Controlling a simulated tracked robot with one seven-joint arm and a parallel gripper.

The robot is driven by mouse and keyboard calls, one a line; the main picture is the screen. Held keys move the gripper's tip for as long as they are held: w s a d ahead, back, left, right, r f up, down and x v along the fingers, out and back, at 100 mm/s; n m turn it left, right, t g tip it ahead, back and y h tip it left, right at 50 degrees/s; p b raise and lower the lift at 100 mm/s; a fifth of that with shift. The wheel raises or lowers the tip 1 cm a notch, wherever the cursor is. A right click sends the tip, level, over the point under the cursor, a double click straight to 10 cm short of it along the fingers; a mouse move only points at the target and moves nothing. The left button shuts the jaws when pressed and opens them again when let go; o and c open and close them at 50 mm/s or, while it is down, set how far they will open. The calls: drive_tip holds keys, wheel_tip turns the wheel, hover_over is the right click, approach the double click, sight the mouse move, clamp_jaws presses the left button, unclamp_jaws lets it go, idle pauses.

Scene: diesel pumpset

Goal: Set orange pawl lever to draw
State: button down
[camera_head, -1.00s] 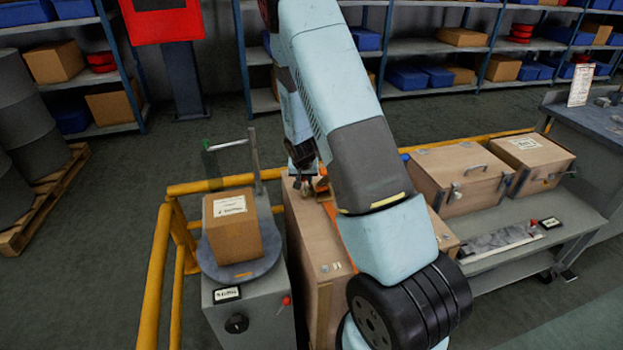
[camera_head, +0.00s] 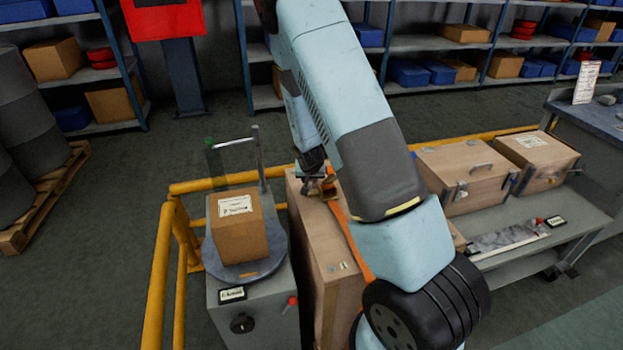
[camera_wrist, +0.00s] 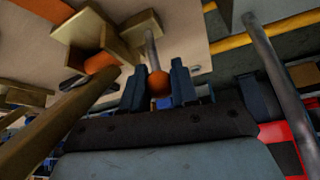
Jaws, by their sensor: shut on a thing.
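The pawl lever shows in the wrist view as a grey rod ending in an orange knob (camera_wrist: 159,83). My gripper (camera_wrist: 158,74) has one dark blue finger on each side of the knob and is shut on it. In the head view my gripper (camera_head: 312,178) is at the far end of the wooden crate's top (camera_head: 318,230). Orange ratchet parts (camera_head: 328,184) show beside it, and an orange strap (camera_head: 358,245) runs along the crate top. The knob itself is hidden in the head view, and the lever's exact angle cannot be told there.
A turntable (camera_head: 246,268) with a cardboard box (camera_head: 238,226) and a metal post (camera_head: 261,160) stands close on the left. Yellow rails (camera_head: 160,260) run around the left and back. Wooden cases (camera_head: 465,180) stand on the bench at right. My arm covers part of the crate.

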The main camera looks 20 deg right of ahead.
drive_tip(key=shift+s+a+f, duration=0.15)
drive_tip(key=shift+s, duration=0.05)
drive_tip(key=c, duration=1.3)
unclamp_jaws()
drive_tip(key=o, duration=0.4)
drive_tip(key=shift+w, duration=0.15)
drive_tip(key=shift+o, duration=0.2)
